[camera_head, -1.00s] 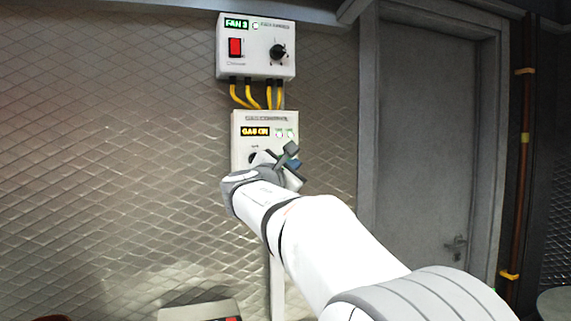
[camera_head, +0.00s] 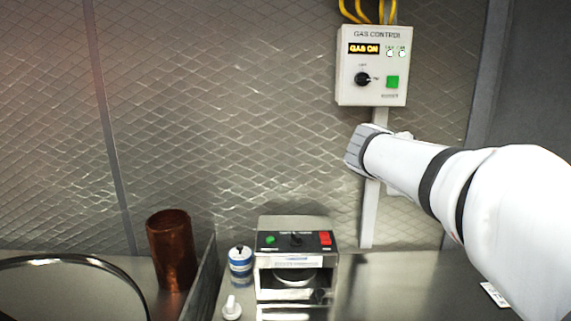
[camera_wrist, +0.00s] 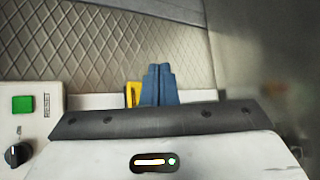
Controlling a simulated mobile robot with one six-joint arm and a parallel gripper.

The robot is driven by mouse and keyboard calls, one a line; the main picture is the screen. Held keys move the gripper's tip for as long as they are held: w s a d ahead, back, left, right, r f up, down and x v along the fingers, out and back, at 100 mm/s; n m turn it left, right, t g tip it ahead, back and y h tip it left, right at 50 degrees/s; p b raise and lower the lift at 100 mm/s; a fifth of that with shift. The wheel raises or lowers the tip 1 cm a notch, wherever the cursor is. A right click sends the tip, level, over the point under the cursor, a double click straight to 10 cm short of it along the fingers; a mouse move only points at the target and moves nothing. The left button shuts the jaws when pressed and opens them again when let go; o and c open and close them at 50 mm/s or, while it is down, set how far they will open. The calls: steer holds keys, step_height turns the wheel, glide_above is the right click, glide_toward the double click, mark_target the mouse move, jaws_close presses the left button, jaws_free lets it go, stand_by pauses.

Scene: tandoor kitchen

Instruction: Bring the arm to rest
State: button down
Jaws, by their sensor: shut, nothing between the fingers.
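My gripper (camera_wrist: 159,84) shows in the wrist view with its two blue fingers shut together and nothing between them. In the head view my white arm reaches in from the right, and its fingers are hidden behind the wrist. In the wrist view the green button (camera_wrist: 23,104) and the black knob (camera_wrist: 17,154) are at the left edge, apart from the fingers.
A small steel machine (camera_head: 297,262) with a red switch stands on the counter below. Beside it are a blue and white can (camera_head: 240,266) and a white-knobbed item (camera_head: 232,309). A copper cylinder (camera_head: 171,250) stands farther left, behind a round rim (camera_head: 75,260).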

steer(key=s+a+f+m+g+y, duration=0.3)
steer(key=s+a+f+m+y, duration=0.2)
steer(key=s+f, duration=0.6)
steer(key=s+a+f+m+g+y, duration=0.3)
steer(key=s+a+f+m, duration=0.4)
steer(key=s+f, duration=0.5)
steer(key=shift+a+f+m+y, duration=0.25)
steer(key=shift+f+m+y, duration=0.05)
steer(key=shift+f+y, duration=0.6)
steer(key=shift+s+r, duration=0.1)
steer(key=shift+s, duration=0.15)
